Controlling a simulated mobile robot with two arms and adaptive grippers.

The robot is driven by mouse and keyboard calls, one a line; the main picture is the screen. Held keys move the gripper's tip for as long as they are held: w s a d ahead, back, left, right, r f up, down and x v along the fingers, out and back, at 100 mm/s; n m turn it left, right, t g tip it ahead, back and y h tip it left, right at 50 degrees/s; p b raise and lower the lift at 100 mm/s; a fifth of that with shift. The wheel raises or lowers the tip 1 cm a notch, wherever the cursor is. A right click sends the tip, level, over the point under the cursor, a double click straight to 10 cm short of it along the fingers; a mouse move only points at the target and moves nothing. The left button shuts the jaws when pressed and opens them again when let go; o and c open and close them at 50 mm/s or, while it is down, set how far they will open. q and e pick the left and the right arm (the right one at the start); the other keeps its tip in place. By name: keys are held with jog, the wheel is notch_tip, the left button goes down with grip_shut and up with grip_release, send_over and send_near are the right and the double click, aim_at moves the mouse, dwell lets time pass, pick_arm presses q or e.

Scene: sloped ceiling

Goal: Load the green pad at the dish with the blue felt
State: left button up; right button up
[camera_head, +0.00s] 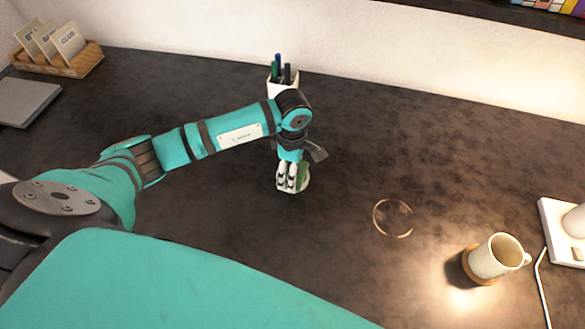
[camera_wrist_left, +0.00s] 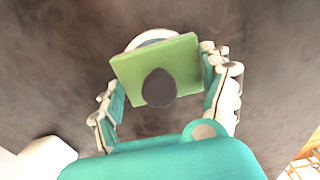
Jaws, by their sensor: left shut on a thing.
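The green pad (camera_wrist_left: 178,68) is a flat green square with a dark round knob (camera_wrist_left: 159,87) on it, seen in the left wrist view. My left gripper (camera_wrist_left: 168,92) is shut on the pad, with one finger at each side. A white rounded edge (camera_wrist_left: 150,38), perhaps of a dish, shows just past the pad's far side; the rest is hidden. In the head view my left gripper (camera_head: 290,180) is low over the dark table, with a sliver of green (camera_head: 304,178) beside its fingers. I see no blue felt. My right gripper is out of view.
A white pen cup (camera_head: 283,87) stands behind my left wrist. A pale ring mark (camera_head: 376,217) lies to the right. A mug (camera_head: 495,258) on a round coaster (camera_head: 468,268) and a white block with a cable (camera_head: 550,222) are farther right. A card basket (camera_head: 75,70) is far left.

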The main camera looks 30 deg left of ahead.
pick_arm(q)
jog(key=shift+r, duration=0.1)
dwell(0.5)
jog(key=shift+r+p, duration=0.5)
jog(key=shift+r, duration=0.1)
jog(key=shift+r+p, duration=1.55)
jog(key=shift+r, duration=1.25)
